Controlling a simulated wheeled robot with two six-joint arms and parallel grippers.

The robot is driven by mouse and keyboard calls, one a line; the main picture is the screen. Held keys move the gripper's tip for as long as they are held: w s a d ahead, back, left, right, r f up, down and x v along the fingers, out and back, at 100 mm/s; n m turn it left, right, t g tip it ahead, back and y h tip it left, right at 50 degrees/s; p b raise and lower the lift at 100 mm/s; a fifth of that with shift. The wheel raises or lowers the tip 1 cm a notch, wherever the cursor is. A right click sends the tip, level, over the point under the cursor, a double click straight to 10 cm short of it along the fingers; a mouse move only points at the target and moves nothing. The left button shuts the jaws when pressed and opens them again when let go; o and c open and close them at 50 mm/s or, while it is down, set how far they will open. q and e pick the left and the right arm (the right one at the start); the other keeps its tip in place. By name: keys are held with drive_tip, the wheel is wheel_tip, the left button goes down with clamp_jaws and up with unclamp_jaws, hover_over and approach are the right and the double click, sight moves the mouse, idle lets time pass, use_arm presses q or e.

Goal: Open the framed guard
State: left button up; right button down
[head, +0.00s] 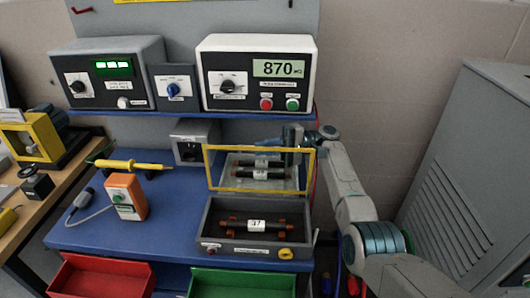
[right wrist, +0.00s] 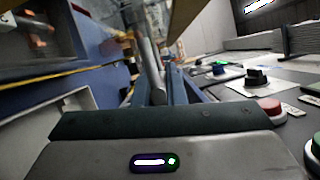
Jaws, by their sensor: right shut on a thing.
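The framed guard (head: 210,168) is a clear panel in a yellow frame, standing raised at the back of a grey open-topped box (head: 209,222). A dark cylinder with a white label (head: 257,225) lies in the box between copper-coloured ends. A similar labelled cylinder shows in or through the panel. My right gripper (head: 272,146) is at the guard's top edge, right of its middle. In the right wrist view its blue fingers (right wrist: 162,92) are shut around a grey bar (right wrist: 150,62), seemingly the guard's handle. My left gripper is not in view.
Above, a blue shelf (head: 180,115) carries a meter reading 870 (head: 245,45) and other control boxes. On the blue bench (head: 75,235) are a yellow probe (head: 135,164) and an orange tester (head: 125,195). Red (head: 95,275) and green (head: 240,283) bins sit in front. A grey cabinet (head: 450,190) stands right.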

idle(0.3)
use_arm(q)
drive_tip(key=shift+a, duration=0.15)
use_arm(e)
drive_tip(key=c, duration=1.5)
unclamp_jaws()
drive_tip(key=shift+d, duration=0.1)
